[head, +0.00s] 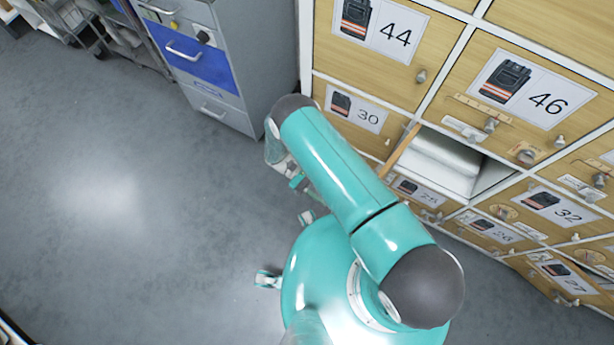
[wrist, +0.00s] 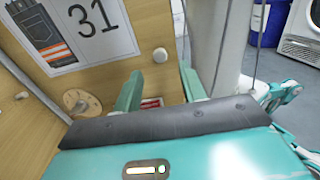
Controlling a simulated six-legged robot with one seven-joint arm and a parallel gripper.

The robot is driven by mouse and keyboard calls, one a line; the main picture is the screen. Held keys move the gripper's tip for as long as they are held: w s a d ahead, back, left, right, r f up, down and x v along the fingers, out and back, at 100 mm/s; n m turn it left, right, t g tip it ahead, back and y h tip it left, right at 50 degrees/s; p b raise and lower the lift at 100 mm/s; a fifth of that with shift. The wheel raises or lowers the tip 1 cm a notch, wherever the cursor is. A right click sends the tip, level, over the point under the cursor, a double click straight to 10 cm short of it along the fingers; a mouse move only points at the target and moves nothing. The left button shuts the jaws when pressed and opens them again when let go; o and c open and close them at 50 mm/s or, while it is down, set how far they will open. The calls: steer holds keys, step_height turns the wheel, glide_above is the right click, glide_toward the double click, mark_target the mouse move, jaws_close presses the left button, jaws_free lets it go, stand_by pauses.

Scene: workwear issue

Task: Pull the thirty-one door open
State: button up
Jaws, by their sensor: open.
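The thirty-one door (wrist: 105,68) fills the left of the wrist view, with a pale round knob (wrist: 160,55) near its right edge and a picture label marked 31. In the head view the door shows as a thin wooden edge (head: 403,146) standing out from the cabinet, beside an open white compartment (head: 438,163). The door stands well open. My gripper (wrist: 160,90) is open and empty, its two teal fingers apart in front of the door, just below the knob. I cannot tell whether a finger touches the door. In the head view my arm hides part of the door.
Closed doors 30 (head: 362,118), 44 (head: 385,50), 46 (head: 530,85) and 32 (head: 556,208) surround the opening. A grey and blue drawer cabinet (head: 205,65) stands left of the lockers. The grey floor (head: 120,200) on the left is clear.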

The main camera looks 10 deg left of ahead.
steer(key=v, duration=0.7)
steer(key=shift+w+a, duration=0.25)
steer(key=shift+a, duration=0.1)
